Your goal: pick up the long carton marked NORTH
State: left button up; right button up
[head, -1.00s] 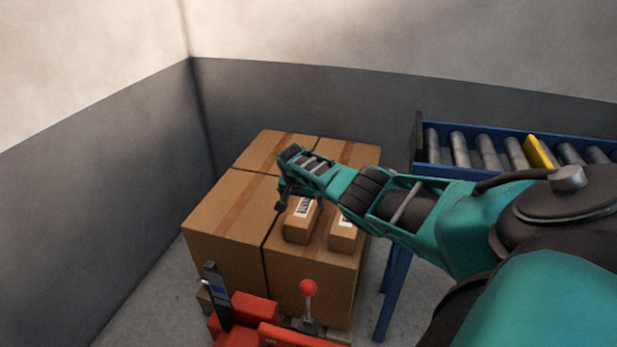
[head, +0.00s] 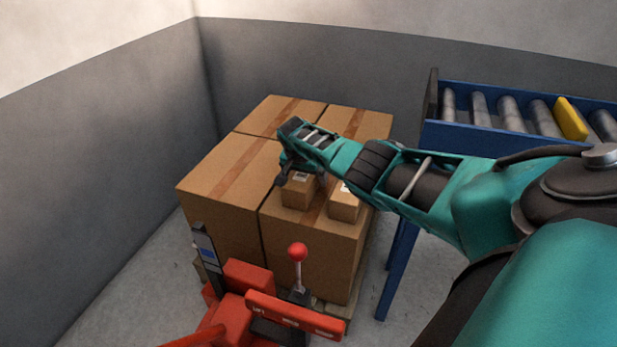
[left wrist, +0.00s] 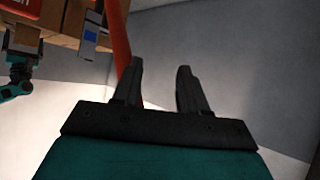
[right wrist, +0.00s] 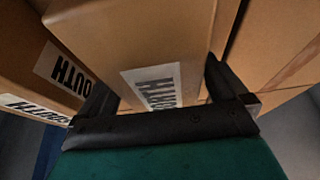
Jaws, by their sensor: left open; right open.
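Two small long cartons lie on the big boxes. The left one (head: 297,194) sits below my right gripper (head: 284,174) in the head view. In the right wrist view this carton (right wrist: 130,35) lies between the open fingers, one on each side; I cannot tell how deep they reach. Its label (right wrist: 152,86) is partly hidden, ending in TH; the full word is unreadable. The other carton (head: 343,206) shows a label reading OUTH (right wrist: 63,72) in the right wrist view. My left gripper (left wrist: 159,70) is open and empty, seen only in the left wrist view.
Big taped boxes (head: 225,175) stand on a pallet. A red pallet truck (head: 295,312) with a red-knobbed lever (head: 297,253) is in front. A blue roller conveyor (head: 480,138) with a yellow piece (head: 570,118) stands at right. Grey walls close the left and back.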

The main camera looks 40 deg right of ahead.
jog(key=shift+c, duration=0.5)
jog(key=c, duration=1.1)
